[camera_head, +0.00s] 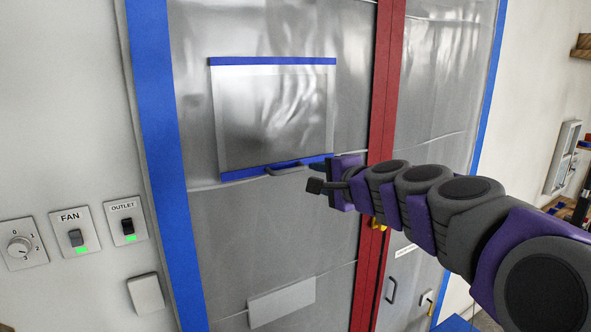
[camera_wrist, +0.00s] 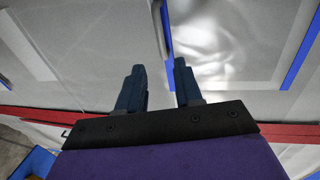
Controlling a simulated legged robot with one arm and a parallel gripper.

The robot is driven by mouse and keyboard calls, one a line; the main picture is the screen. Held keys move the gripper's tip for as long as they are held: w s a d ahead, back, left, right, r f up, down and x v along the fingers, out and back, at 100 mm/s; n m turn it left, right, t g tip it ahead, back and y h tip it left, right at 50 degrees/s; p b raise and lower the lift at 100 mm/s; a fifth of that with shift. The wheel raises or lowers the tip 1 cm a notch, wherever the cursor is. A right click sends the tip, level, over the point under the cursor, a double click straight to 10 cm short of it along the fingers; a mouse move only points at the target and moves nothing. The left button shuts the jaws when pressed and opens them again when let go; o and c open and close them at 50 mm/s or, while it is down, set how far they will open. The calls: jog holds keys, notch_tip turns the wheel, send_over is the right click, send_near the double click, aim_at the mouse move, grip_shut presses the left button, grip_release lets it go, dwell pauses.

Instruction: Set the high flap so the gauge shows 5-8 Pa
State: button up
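The high flap (camera_head: 272,112) is a clear sheet with blue strips along its top and bottom edges, set in the plastic wall. Its lower strip carries a grey handle (camera_head: 287,170). The flap hangs flat against the wall as far as I can see. My gripper (camera_head: 314,175) is just right of the handle, near the flap's lower right corner. In the wrist view my gripper (camera_wrist: 158,66) is open, with nothing visible between its fingers. The flap's blue strip (camera_wrist: 165,38) lies ahead of the fingertips. No pressure gauge is in view.
A lower panel (camera_head: 282,302) sits beneath the high flap. A red post (camera_head: 382,85) stands right of it. On the left wall are a dial (camera_head: 20,246), a FAN switch (camera_head: 76,238) and an OUTLET switch (camera_head: 128,226), both lit green.

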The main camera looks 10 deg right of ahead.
aim_at(293, 171)
jog(key=x, duration=1)
jog(key=shift+w+d+f+p, duration=0.1)
jog(key=shift+w+d+p, duration=0.25)
jog(key=shift+w, duration=0.1)
jog(key=shift+w+a, duration=0.2)
jog(key=shift+w, duration=0.1)
jog(key=shift+w+a+f, duration=0.1)
jog(key=shift+w+a, duration=0.1)
jog(key=shift+a, duration=0.9)
jog(key=shift+w+d, duration=0.15)
jog(key=shift+d, duration=0.4)
jog(key=c, duration=0.4)
grip_shut()
jog(key=shift+f, duration=0.1)
